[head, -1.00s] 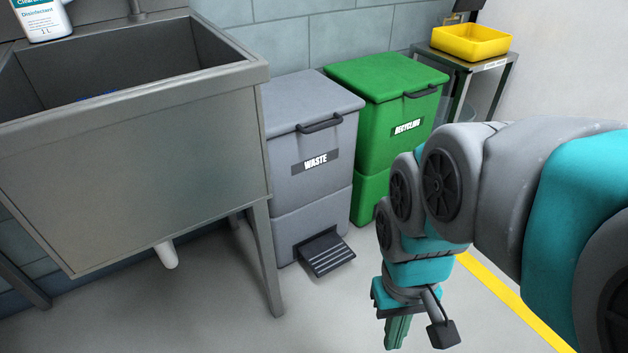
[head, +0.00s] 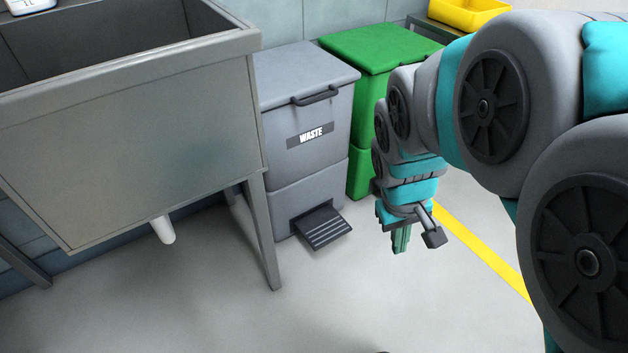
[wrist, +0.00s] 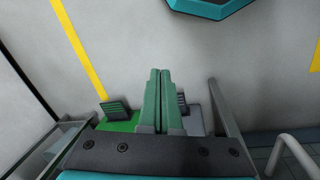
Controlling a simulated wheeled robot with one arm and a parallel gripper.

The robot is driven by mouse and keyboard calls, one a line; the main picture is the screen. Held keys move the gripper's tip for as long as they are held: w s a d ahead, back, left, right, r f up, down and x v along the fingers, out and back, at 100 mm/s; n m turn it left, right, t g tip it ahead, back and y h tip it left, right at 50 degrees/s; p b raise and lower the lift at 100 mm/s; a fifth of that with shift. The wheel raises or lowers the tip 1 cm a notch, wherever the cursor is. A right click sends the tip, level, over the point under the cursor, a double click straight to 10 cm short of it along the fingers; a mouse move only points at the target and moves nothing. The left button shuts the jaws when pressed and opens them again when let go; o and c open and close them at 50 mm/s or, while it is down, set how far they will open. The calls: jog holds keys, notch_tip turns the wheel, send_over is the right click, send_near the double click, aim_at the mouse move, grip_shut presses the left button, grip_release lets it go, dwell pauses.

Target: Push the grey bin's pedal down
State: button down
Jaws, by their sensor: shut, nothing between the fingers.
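The grey bin (head: 305,188), labelled WASTE, stands beside the sink with its lid shut. Its dark ridged pedal (head: 326,229) sticks out low at the front, apart from my gripper. My gripper (head: 400,249) points down, right of the pedal in the head view, and is shut and empty. In the wrist view the closed green fingers (wrist: 158,72) are in the middle. The grey bin's pedal (wrist: 182,101) shows just right of them, partly hidden by the fingers.
A green bin (head: 362,60) stands right of the grey one; its own pedal (wrist: 116,109) shows in the wrist view. The metal sink (head: 130,130) and its leg (head: 262,235) stand left of the pedal. A yellow tray (head: 465,12) is behind. The floor in front is clear.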

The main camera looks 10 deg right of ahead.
jog(key=w+d+f+n+t, duration=0.2)
jog(key=w+d+f+n, duration=0.15)
jog(key=w, duration=0.65)
jog(key=w+d+f+n+t, duration=0.2)
jog(key=w+f, duration=0.3)
jog(key=w, duration=0.5)
jog(key=w+d+f+n+t, duration=0.2)
jog(key=w+f, duration=0.3)
jog(key=w, duration=0.5)
jog(key=w+a+f+n+y, duration=0.3)
jog(key=a+f, duration=0.3)
jog(key=f, duration=0.4)
jog(key=w+a+f+n+t+y+b, duration=0.1)
jog(key=w+a+f+n+y, duration=0.3)
jog(key=a+f, duration=0.3)
notch_tip(320, 180, down, 3)
jog(key=shift+w+a+f+n, duration=0.1)
jog(key=shift+w+a+n, duration=0.1)
jog(key=shift+w+n, duration=0.3)
jog(key=shift+b, duration=0.3)
jog(key=b, duration=0.5)
send_near(319, 221)
jog(key=shift+x, duration=2.2)
jog(key=shift+a+f, duration=0.1)
jog(key=shift+w+f+b, duration=0.1)
jog(key=shift+f+b, duration=0.15)
jog(key=shift+b, duration=0.1)
